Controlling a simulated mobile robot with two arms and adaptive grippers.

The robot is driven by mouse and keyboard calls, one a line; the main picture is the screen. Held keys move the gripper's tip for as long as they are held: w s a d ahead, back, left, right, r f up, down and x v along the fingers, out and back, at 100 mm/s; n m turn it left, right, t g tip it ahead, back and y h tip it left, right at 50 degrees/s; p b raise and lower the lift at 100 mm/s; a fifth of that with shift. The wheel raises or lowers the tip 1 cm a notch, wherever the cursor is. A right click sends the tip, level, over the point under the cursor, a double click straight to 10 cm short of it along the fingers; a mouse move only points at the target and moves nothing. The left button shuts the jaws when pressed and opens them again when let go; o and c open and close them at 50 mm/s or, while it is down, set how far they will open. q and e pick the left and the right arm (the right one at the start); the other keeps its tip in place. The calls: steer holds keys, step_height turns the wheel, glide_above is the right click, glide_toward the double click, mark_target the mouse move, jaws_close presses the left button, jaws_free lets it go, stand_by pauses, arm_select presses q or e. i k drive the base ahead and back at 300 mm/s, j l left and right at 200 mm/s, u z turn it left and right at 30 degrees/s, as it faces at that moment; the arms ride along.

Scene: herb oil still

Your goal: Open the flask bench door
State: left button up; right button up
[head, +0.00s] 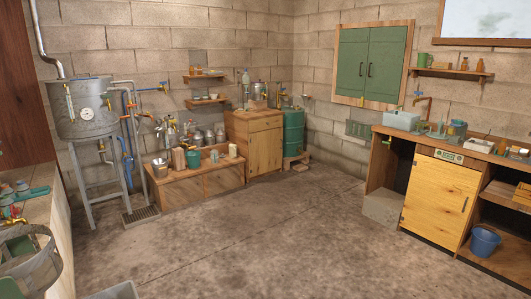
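A wooden bench (385,132) stands along the right wall with a sink, a tap and glassware on top. Below its top is a yellow wooden door (432,200), which looks shut, with a dark upright handle (464,204) near its right edge. A corner cabinet (264,152) at the back also has a shut wooden door and a drawer above it. Neither of my grippers is in view.
The concrete floor (260,235) is clear in the middle. A blue bucket (484,243) sits on the right bench's lower shelf. A grey block (383,207) lies left of the yellow door. A low wooden bench (200,187) and a metal still (88,110) stand at the left.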

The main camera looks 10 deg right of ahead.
mark_target(266, 147)
steer(key=i+l+z, duration=0.25)
steer(key=i, duration=0.4)
steer(key=i+z, duration=0.3)
steer(key=i, duration=0.35)
steer(key=i+z, duration=0.1)
steer(key=i, duration=3.25)
